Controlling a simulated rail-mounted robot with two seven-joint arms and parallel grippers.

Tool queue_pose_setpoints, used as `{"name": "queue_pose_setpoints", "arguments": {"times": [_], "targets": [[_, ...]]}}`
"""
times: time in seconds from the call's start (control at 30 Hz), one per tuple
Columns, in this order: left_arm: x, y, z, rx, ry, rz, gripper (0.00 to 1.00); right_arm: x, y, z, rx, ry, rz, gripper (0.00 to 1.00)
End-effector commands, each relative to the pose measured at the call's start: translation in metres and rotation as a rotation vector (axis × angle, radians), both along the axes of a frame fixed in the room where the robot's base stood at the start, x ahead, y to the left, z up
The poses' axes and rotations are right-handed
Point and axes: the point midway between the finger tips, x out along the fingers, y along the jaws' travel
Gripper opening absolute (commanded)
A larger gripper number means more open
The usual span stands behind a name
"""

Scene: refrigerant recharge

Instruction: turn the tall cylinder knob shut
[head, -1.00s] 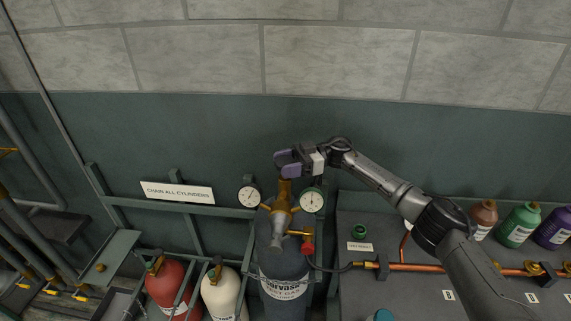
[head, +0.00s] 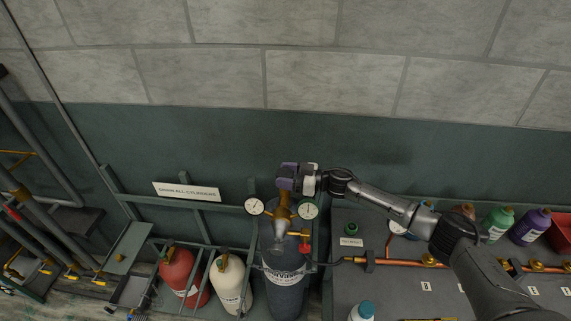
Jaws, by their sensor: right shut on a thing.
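The tall dark grey cylinder (head: 285,292) stands upright in the middle of the head view, with a label band around its body. A brass valve (head: 282,212) sits on its top. My right gripper (head: 288,178) is at the top of this valve, its purple-padded fingers shut. They are closed on the knob, which is mostly hidden behind the fingers. My left gripper is not in view.
Two round gauges (head: 254,206) flank the valve. A red cylinder (head: 180,272) and a cream cylinder (head: 227,284) stand to the left behind a rail. A grey bench (head: 385,295) with copper piping (head: 400,262) and bottles (head: 497,222) lies to the right.

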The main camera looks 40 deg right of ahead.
Motion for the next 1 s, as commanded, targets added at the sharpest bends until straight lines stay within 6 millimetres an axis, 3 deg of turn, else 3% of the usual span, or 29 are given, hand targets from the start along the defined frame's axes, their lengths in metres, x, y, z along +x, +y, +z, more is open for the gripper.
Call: {"name": "queue_pose_setpoints", "arguments": {"times": [0.03,0.3,0.87,0.9,1.0], "targets": [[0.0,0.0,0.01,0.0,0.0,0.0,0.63,-0.001,0.001,0.004,0.003,0.001,-0.022,0.35],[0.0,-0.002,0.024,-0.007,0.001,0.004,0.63,0.0,0.001,0.002,0.003,0.0,-0.115,0.35],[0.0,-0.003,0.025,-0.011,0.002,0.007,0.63,0.0,0.001,0.001,0.002,-0.003,-0.14,0.35],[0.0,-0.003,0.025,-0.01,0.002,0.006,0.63,0.0,0.001,0.001,0.002,-0.003,-0.14,0.62],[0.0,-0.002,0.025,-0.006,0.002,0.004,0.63,0.0,0.001,0.001,0.002,-0.002,-0.14,0.72]]}}
